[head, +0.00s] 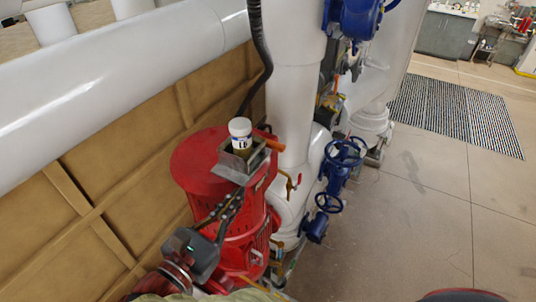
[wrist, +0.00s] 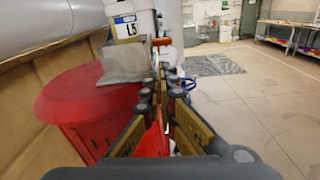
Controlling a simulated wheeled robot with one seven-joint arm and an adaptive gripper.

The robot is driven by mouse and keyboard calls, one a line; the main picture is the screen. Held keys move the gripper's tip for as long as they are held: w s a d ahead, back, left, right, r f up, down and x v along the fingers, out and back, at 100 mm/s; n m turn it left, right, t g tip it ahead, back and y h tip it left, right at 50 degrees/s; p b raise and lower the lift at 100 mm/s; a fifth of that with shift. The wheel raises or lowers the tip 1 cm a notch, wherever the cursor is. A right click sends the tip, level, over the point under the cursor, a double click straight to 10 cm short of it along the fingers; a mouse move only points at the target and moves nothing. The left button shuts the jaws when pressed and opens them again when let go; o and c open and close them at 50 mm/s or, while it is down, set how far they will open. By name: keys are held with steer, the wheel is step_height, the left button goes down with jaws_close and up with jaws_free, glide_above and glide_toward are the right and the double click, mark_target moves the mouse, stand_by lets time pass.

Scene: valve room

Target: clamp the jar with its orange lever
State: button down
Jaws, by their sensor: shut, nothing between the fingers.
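The white-lidded jar (head: 240,128) stands upright in a grey metal clamp fixture (head: 232,168) on top of a red cylindrical machine. In the wrist view the jar (wrist: 126,28) shows a label reading L5, above the fixture's grey plate (wrist: 124,62). The orange lever (head: 267,145) sticks out from the right side of the fixture. In the wrist view only a small piece of the lever (wrist: 161,42) shows, beyond my fingertips. My gripper (head: 234,199) is shut and empty, just on the near side of the fixture. Whether it touches the fixture cannot be told.
The red machine (head: 198,160) stands beneath the fixture. A large white pipe (head: 293,90) rises right behind it, with a black hose (head: 262,60) alongside. Blue valve wheels (head: 345,152) stand to the right. A tan panelled wall (head: 110,190) is at left. Open floor (head: 420,210) lies at right.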

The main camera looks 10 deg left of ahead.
mark_target(273, 149)
steer(key=shift+s+d+r+n, duration=0.15)
steer(key=shift+r+n, duration=0.25)
steer(key=shift+r, duration=0.2)
steer(key=p+x, duration=0.2)
steer(key=x, duration=1.2)
steer(key=shift+d+r+p, duration=0.1)
steer(key=shift+r+p, duration=0.1)
steer(key=shift+p, duration=0.1)
